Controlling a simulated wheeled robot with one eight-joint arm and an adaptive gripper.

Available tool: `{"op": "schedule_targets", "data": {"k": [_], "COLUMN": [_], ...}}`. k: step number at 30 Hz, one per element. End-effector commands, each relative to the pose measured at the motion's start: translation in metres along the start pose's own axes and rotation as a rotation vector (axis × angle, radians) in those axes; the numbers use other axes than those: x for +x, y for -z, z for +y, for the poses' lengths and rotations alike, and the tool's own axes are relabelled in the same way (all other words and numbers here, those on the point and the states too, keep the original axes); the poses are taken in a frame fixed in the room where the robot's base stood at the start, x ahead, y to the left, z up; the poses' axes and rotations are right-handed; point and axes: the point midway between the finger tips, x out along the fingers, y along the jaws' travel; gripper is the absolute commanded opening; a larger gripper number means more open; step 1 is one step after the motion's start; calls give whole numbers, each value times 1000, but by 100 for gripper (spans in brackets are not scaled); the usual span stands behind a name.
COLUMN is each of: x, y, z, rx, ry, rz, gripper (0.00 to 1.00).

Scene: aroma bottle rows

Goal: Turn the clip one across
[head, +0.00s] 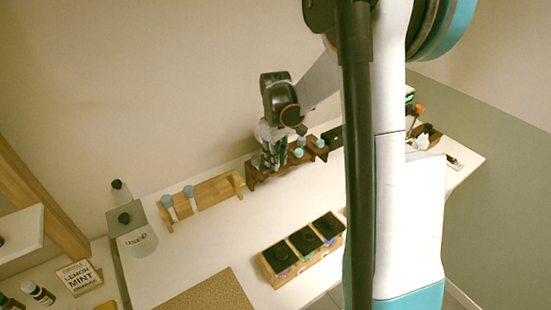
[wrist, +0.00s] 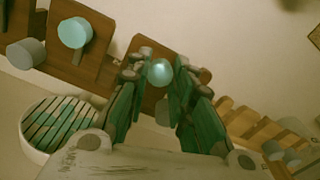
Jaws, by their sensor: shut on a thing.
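A dark brown wooden rack (head: 252,179) stands against the wall, with several small pieces with pale teal or grey round ends along it. My gripper (head: 271,160) is at the left part of this rack, pointing down. In the wrist view, my gripper's green-padded fingers (wrist: 160,82) are closed around a piece with a shiny teal round end (wrist: 160,71). The rack's brown panels (wrist: 117,75) lie behind it. Another teal-ended piece (wrist: 75,32) and a grey one (wrist: 27,53) are to the left, apart from the fingers. I cannot tell which piece is the clip.
A light wooden rack (head: 212,192) with two pale-topped vials stands left of the dark one. A wooden box (head: 303,264) with three black-topped compartments is nearer the front. A grey-white dispenser (head: 136,240) is at left. White table lies clear between the racks and box.

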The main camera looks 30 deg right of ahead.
Motion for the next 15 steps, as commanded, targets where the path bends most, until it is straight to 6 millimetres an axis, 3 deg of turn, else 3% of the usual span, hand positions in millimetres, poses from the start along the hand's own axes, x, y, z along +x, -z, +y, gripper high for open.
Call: {"op": "schedule_targets", "data": {"k": [14, 15], "x": [0, 0], "y": [0, 0], "z": [0, 0], "rx": [-15, -15], "ry": [0, 0], "rz": [0, 0], "gripper": [0, 26]}}
